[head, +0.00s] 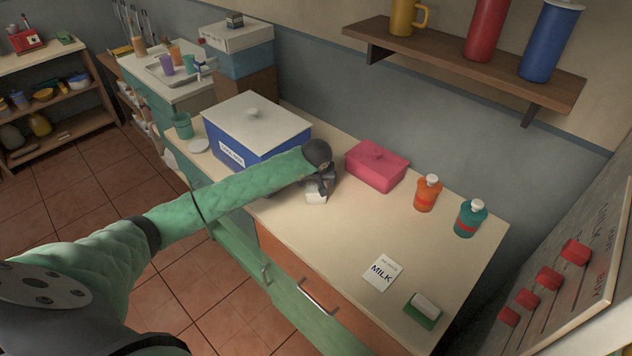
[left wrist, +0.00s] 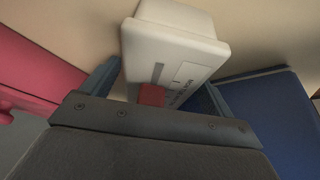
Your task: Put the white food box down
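The white food box (head: 316,193) shows under my left gripper (head: 323,184) in the head view, between the blue bin and the pink box. In the left wrist view the white box (left wrist: 170,42) is between the two fingers of the left gripper (left wrist: 162,88), which lie against its sides. It has a red patch and dark print. The gripper hides part of the box in the head view. I cannot tell whether its underside touches the counter (head: 340,235). My right gripper is not in view.
A blue bin with a white lid (head: 255,127) stands left of the gripper. A pink lidded box (head: 376,166) stands close on the right. The counter's middle front is clear.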

